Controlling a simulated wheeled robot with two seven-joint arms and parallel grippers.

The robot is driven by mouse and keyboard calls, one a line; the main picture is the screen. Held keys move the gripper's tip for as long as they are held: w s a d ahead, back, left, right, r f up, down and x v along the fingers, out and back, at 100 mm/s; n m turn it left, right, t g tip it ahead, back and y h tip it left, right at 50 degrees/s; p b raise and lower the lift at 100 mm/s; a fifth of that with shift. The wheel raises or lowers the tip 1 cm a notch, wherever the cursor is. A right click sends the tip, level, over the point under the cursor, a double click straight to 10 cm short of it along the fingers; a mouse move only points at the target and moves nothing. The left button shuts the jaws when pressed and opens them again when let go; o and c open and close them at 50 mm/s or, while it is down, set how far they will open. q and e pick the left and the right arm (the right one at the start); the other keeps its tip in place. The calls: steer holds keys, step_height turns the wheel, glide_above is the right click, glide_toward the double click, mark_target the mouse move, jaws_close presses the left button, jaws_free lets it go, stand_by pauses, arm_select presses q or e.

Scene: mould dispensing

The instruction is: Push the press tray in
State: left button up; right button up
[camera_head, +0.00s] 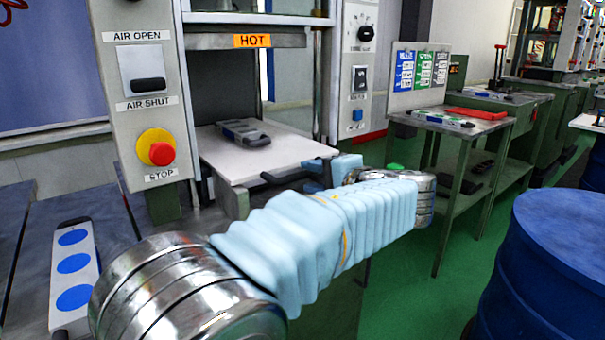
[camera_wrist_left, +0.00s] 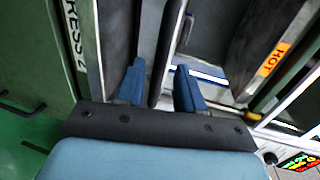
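The press tray (camera_head: 225,165) is a pale plate sticking out of the press under the HOT sign, with a grey mould (camera_head: 243,132) lying on it. A black handle (camera_head: 285,173) runs along its front edge. My left arm reaches across from the lower left, and my left gripper (camera_head: 335,172) is at the handle's right end, partly hidden behind the arm. My right gripper is not in view.
The press's control post (camera_head: 150,100) with a red stop button (camera_head: 162,154) stands left of the tray. A strip with blue discs (camera_head: 73,265) lies on the left bench. A green side table (camera_head: 450,122) and a blue drum (camera_head: 550,260) stand to the right.

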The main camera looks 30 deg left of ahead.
mark_target(306, 176)
arm_select(q)
steer(key=shift+x, duration=1.95)
jaws_close()
